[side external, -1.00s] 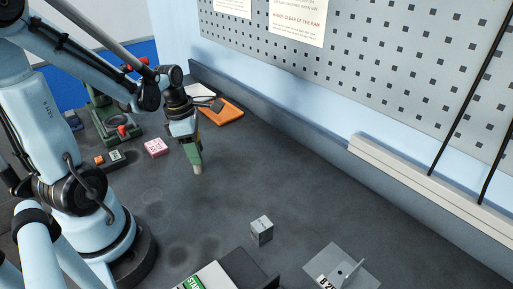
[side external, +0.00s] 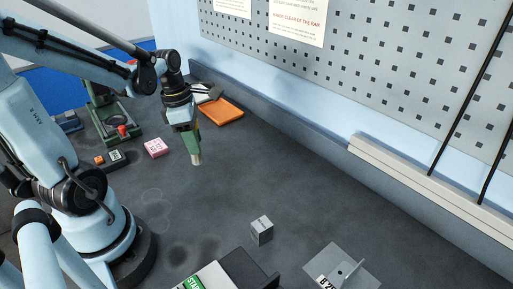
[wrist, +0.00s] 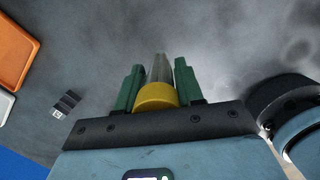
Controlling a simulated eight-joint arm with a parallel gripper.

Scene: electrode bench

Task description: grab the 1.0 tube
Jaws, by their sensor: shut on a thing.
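My gripper (side external: 190,142) hangs above the bench with its green fingers pointing down. In the wrist view my gripper (wrist: 158,76) is shut on a tube (wrist: 157,97) with a yellow end and a grey metallic body. The tube sits between the two green fingers. Its grey lower end (side external: 197,158) sticks out below the fingers in the side view. I cannot read any 1.0 marking on it.
An orange tray (side external: 222,113) lies behind my gripper. A pink block (side external: 156,148) and a green press (side external: 120,128) stand to the left. A grey block (side external: 262,231) and a metal plate (side external: 360,278) are nearer the front. The middle of the bench (side external: 215,190) is clear.

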